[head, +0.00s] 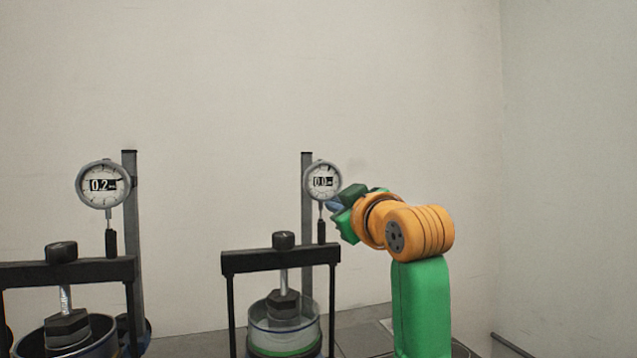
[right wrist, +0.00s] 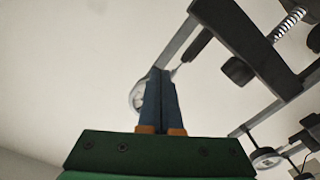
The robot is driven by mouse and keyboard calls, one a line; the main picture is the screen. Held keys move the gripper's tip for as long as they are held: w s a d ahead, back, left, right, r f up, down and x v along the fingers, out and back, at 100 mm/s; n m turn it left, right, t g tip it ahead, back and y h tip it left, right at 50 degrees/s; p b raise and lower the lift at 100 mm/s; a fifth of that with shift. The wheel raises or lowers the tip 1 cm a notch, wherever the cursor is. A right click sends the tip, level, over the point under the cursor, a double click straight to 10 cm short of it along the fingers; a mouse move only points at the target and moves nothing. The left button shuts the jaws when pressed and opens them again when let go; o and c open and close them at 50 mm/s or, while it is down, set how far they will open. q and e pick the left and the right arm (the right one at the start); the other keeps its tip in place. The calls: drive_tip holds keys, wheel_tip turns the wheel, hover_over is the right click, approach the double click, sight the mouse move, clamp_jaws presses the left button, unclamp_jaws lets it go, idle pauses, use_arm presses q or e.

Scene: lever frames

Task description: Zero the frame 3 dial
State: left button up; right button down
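A round dial gauge (head: 323,181) on the right-hand lever frame (head: 282,259) reads about 0.0. My left gripper is not in view.
Dark posts (head: 307,220) carry the dials. Under the right-hand crossbar stands a clear cell (head: 283,325) with a green band. A dark-rimmed cell (head: 101,347) stands under the left-hand one. A plain wall is behind; the space above the frames is clear.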

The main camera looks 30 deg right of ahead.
drive_tip(key=b+v, duration=0.3)
drive_tip(key=v, duration=0.3)
drive_tip(key=shift+f, duration=0.35)
idle(0.3)
